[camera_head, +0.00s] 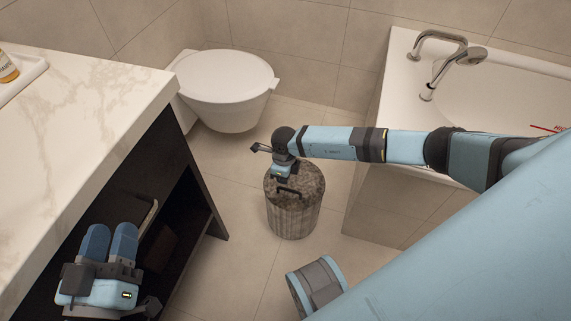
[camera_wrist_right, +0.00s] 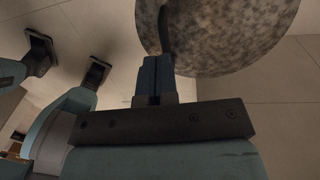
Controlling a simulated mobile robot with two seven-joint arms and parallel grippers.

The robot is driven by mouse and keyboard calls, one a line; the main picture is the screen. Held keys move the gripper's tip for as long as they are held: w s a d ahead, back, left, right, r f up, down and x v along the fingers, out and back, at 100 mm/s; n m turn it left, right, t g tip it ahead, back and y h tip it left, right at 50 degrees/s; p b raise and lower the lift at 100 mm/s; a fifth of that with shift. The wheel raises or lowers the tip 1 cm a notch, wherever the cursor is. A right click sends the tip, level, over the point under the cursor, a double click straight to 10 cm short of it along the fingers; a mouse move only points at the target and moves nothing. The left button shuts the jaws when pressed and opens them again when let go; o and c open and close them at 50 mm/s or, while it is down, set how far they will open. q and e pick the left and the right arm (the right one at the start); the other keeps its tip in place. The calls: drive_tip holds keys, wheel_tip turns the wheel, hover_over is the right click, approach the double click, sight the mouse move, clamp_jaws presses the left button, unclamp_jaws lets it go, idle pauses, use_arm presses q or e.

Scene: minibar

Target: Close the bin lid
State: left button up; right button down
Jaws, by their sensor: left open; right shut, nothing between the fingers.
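The bin (camera_head: 293,218) is a ribbed grey-brown cylinder standing on the floor between the toilet and the bathtub. Its round mottled lid (camera_head: 308,181) lies over the top, looking roughly level; I cannot tell whether it is fully seated. A dark handle (camera_head: 289,191) shows at the lid's near side. My right gripper (camera_head: 284,176) points down over the lid, shut and empty. In the right wrist view its fingertips (camera_wrist_right: 158,60) are close to the lid (camera_wrist_right: 235,35) and a dark curved handle (camera_wrist_right: 166,28); contact is unclear. My left gripper (camera_head: 110,236) is open and empty beside the counter.
A marble counter (camera_head: 75,120) with a dark open shelf unit below stands at the left. The toilet (camera_head: 228,85) is behind the bin. The bathtub (camera_head: 480,85) with its faucet (camera_head: 440,65) is at the right. Tiled floor (camera_head: 240,220) around the bin is clear.

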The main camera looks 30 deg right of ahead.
drive_tip(key=f, duration=0.1)
drive_tip(key=s+a+f, duration=0.1)
drive_tip(key=f, duration=0.1)
drive_tip(key=shift+s+a, duration=0.1)
drive_tip(key=shift+a, duration=0.1)
use_arm(q)
drive_tip(key=shift+s+f, duration=0.15)
drive_tip(key=shift+f, duration=0.1)
use_arm(e)
drive_tip(key=shift+s+a+f+t+h, duration=0.15)
drive_tip(key=shift+f+t+h, duration=0.1)
drive_tip(key=shift+f, duration=0.2)
drive_tip(key=shift+s+a+f+t+h, duration=0.1)
drive_tip(key=shift+f+t+h, duration=0.15)
drive_tip(key=shift+f, duration=0.15)
